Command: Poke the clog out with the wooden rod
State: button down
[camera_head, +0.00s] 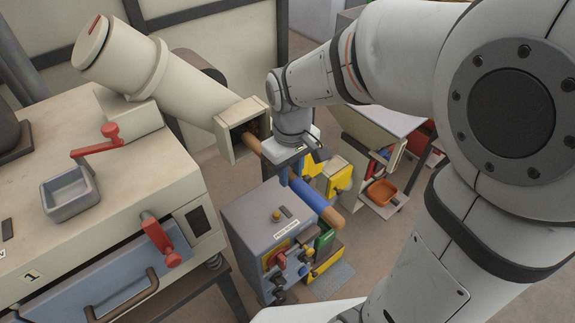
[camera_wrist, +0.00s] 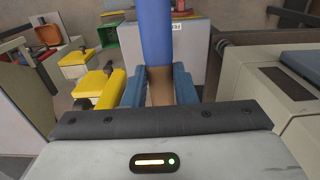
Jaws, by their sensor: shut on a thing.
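The wooden rod (camera_head: 263,147) is brown wood with a blue sleeve (camera_head: 309,194) on its lower part and a bare wooden end. My gripper (camera_head: 285,170) is shut on the rod, next to the sleeve. In the wrist view, the blue fingers of my gripper (camera_wrist: 157,88) stand either side of the bare wood, with the blue sleeve (camera_wrist: 157,35) beyond. The rod's far end is at the square mouth of the beige spout (camera_head: 225,140). Dark matter shows inside the mouth; I cannot tell how deep the rod reaches or whether it touches the clog.
A beige machine (camera_head: 80,200) with red handles and a grey tray (camera_head: 70,192) stands at the left. A grey control box (camera_head: 262,225) stands below the rod. A cart with an orange bowl (camera_head: 381,192) is behind at the right.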

aim_at(327, 209)
jog(key=shift+s+d, duration=0.5)
jog(key=shift+s, duration=0.2)
jog(key=w, duration=0.1)
jog(key=w+a, duration=0.2)
jog(key=shift+w+a, duration=0.25)
jog(key=shift+w, duration=0.1)
jog(key=shift+s+d, duration=1.15)
jog(key=shift+s, duration=0.6)
jog(key=shift+s+d, duration=1.2)
jog(key=shift+s, duration=0.5)
jog(key=shift+s+d, duration=1.15)
jog(key=shift+s, duration=0.6)
jog(key=shift+s+d, duration=0.35)
jog(key=shift+s, duration=0.25)
